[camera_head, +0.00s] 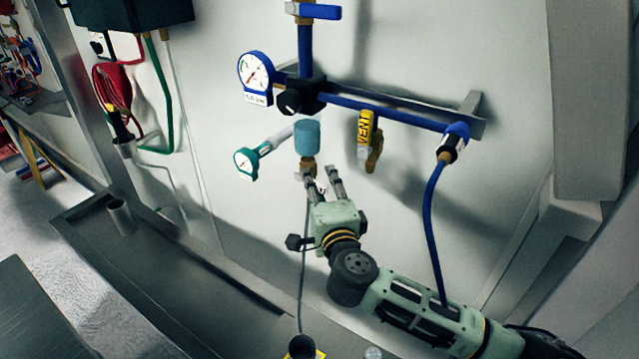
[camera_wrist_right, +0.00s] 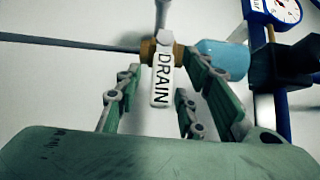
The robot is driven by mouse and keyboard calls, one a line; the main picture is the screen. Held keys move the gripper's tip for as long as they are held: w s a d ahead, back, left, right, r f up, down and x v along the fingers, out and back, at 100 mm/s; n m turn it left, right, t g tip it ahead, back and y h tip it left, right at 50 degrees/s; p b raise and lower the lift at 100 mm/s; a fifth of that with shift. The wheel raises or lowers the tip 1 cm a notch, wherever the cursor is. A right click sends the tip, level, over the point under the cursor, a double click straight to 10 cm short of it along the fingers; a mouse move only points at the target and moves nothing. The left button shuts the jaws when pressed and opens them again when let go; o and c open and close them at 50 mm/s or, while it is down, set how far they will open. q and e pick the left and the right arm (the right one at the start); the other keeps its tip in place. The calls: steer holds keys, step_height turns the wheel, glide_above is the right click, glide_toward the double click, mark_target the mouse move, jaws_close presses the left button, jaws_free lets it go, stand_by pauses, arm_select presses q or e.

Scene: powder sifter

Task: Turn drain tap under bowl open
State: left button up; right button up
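The bowl (camera_head: 307,138) is a translucent blue cup under the regulator; it also shows in the right wrist view (camera_wrist_right: 224,58). The brass drain tap (camera_head: 308,163) sits below it. In the right wrist view the tap's white lever (camera_wrist_right: 163,80), labelled DRAIN, points toward my palm. My right gripper (camera_head: 320,172) is open just below the tap. In the right wrist view its fingers (camera_wrist_right: 160,75) stand on either side of the lever, with visible gaps at both sides. In the head view the fingers partly hide the lever. My left gripper is not in view.
A blue pipe (camera_head: 375,107) with a round gauge (camera_head: 256,72) runs above. A green gauge (camera_head: 245,163) stands left of the tap, and a yellow VENT valve (camera_head: 366,135) right of it. A thin tube (camera_head: 302,270) hangs below. A blue hose (camera_head: 433,220) passes near my right arm.

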steer(key=shift+a, duration=0.15)
steer(key=c, duration=0.9)
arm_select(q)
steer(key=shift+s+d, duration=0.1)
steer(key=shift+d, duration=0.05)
arm_select(e)
jaws_close()
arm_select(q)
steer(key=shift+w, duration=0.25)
